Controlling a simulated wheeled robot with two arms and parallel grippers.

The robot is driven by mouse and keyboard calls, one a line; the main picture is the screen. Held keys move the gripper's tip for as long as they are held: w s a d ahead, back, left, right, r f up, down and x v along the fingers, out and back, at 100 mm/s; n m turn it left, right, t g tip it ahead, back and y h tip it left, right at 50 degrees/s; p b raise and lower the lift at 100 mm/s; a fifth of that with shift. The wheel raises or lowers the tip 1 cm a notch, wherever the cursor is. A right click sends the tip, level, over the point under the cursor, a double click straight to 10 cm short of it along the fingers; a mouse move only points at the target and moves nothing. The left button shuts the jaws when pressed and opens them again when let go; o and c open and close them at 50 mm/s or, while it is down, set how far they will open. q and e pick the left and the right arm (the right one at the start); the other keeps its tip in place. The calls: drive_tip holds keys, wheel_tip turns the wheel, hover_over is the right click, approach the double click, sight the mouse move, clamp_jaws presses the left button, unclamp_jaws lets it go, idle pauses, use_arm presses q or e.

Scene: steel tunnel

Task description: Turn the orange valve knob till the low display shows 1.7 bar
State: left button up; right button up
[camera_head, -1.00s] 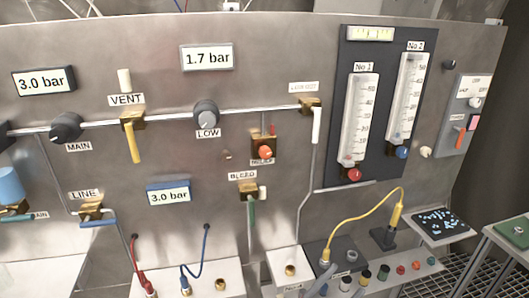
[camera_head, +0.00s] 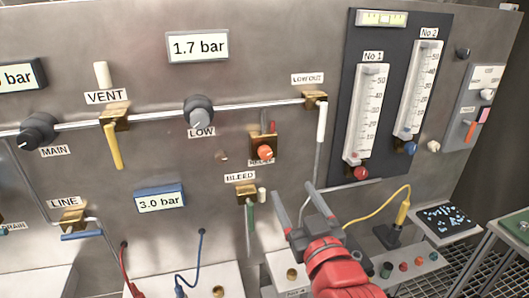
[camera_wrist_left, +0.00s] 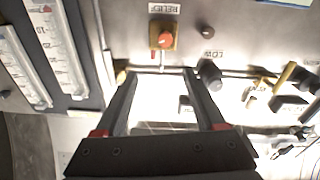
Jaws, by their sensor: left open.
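The orange valve knob (camera_head: 264,152) sits on a brass block on the steel panel, below the pipe. The low display (camera_head: 197,46) reads 1.7 bar, above the grey LOW knob (camera_head: 199,112). My left gripper (camera_head: 295,190) is open and empty, below and right of the orange knob and apart from it. In the left wrist view its two fingers (camera_wrist_left: 162,77) reach toward the panel, with the orange knob beyond their tips. My right gripper is not in view.
A green-handled BLEED valve (camera_head: 249,215) and a white-handled valve (camera_head: 321,122) stand near the orange knob. Two flow tubes (camera_head: 364,115) are at the right. A yellow cable (camera_head: 375,208) and a shelf with fittings lie below. A second display (camera_head: 160,200) reads 3.0 bar.

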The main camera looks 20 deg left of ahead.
use_arm(q)
drive_tip(key=p, duration=0.6)
approach(267, 155)
drive_tip(key=shift+n+g, duration=0.3)
drive_tip(key=x, duration=0.9)
drive_tip(key=shift+r, duration=0.3)
drive_tip(key=shift+w+a+f, duration=0.1)
drive_tip(key=shift+w+a, duration=0.05)
drive_tip(key=shift+w, duration=0.15)
